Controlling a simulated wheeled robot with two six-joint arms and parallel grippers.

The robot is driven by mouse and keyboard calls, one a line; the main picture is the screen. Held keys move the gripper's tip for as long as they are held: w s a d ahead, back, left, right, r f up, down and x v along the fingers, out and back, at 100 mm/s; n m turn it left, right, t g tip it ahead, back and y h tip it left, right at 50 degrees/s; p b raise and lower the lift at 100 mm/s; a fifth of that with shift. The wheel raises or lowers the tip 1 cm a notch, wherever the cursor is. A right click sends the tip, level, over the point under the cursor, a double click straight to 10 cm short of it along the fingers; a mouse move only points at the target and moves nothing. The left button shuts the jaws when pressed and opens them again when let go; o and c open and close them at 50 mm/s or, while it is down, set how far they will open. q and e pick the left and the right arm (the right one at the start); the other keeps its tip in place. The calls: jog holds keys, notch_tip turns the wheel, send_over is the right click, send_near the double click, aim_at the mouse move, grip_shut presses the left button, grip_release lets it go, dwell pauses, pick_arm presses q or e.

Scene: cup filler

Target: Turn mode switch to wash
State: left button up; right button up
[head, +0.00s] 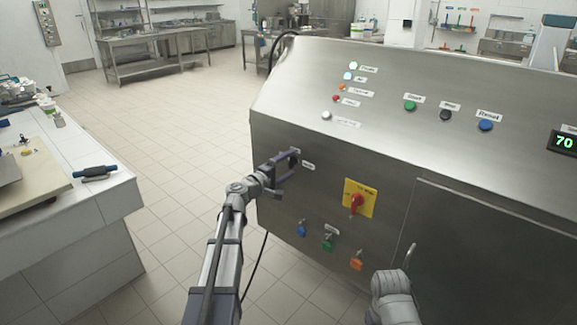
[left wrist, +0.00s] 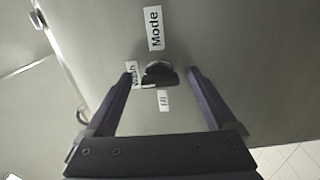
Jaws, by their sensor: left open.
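The mode switch (left wrist: 160,73) is a small dark knob on the steel front of the machine. In the left wrist view it has a "Mode" label (left wrist: 154,28) above it, a "Wash" label (left wrist: 132,74) at its left and another label (left wrist: 164,100), apparently "Fill", below. I cannot tell which label it points at. My left gripper (head: 289,165) is open at the panel. In its wrist view the two dark fingers stand on either side of the switch, with gaps, apparently not touching it. In the head view the gripper mostly hides the switch. My right arm shows at the lower right; its jaws are unclear.
A red rotary switch (head: 356,202) on a yellow plate sits right of my left gripper. Blue, green and orange knobs (head: 328,243) are below. Several lights and buttons (head: 410,105) line the sloped top. A white counter (head: 75,205) stands left, with open floor between.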

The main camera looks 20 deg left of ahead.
pick_arm(q)
jog(key=v, duration=0.7)
jog(key=shift+s, duration=0.3)
jog(key=s+d+f+m+g+h+p, duration=0.1)
jog(key=s+d+m+g+p, duration=0.3)
jog(key=d, duration=0.5)
jog(key=s+d+f+m+g+h+p, duration=0.1)
jog(key=s+d+m+g+p, duration=0.2)
jog(key=d, duration=0.5)
jog(key=s+d+f+m+g+p, duration=0.1)
jog(key=s+d+m+g+p, duration=0.3)
jog(key=d, duration=0.5)
jog(key=s+d+r+m+g+y+p, duration=0.1)
jog(key=s+m+g+y+p, duration=0.5)
jog(key=s, duration=1.2)
jog(key=d+y+p, duration=0.1)
jog(key=y+p, duration=0.2)
jog(key=shift+s+m+y, duration=0.3)
jog(key=shift+s, duration=0.1)
